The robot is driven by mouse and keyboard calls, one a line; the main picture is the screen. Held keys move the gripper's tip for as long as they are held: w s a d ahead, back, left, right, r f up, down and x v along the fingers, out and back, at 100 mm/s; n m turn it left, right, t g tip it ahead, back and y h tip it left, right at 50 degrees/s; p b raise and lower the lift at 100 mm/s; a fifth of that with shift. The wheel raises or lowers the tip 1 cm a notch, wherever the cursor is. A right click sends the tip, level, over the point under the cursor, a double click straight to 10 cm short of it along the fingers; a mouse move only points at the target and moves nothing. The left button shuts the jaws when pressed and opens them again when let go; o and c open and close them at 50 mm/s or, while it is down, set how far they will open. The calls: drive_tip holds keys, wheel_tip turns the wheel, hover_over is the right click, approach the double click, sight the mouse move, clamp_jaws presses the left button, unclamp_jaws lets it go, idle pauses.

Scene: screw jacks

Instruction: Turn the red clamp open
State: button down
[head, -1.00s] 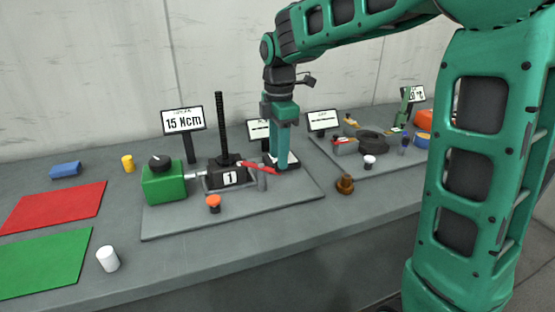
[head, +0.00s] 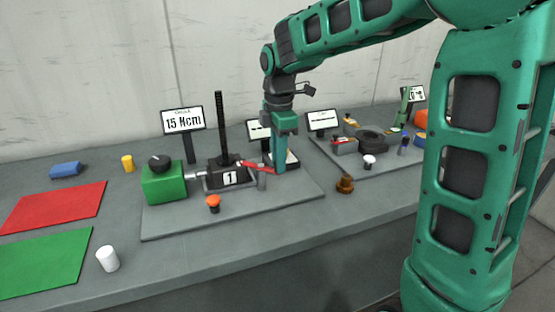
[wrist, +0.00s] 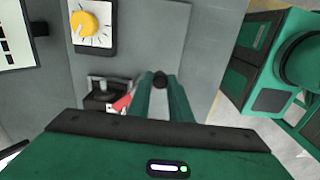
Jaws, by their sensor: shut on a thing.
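The red clamp (head: 256,167) is a thin red lever beside the black screw jack (head: 228,178) marked 1. It slopes down to the right, to the fingers of my gripper (head: 280,169). My gripper points down and is shut on the lever's right end; the fingers hide the exact contact. In the wrist view a short red part of the clamp (wrist: 122,102) shows left of my fingers (wrist: 160,88). A small dark round thing shows between the fingertips there; I cannot tell what it is.
A grey post (head: 261,178) stands just left of my fingers. A green box (head: 163,185) with a black knob and an orange-topped button (head: 213,202) are on the same plate. A yellow dial (wrist: 84,26) sits close by. A brown piece (head: 345,184) lies right of the plate.

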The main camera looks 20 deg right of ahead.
drive_tip(key=shift+a, duration=0.1)
drive_tip(key=a+m, duration=0.7)
drive_tip(key=m, duration=1)
drive_tip(key=shift+w+a+m, duration=0.15)
drive_tip(key=shift+a+m, duration=0.05)
drive_tip(key=shift+m, duration=0.2)
drive_tip(key=shift+r, duration=0.1)
drive_tip(key=c, duration=1.6)
unclamp_jaws()
wheel_tip(320, 180, up, 11)
drive_tip(key=shift+f, duration=0.2)
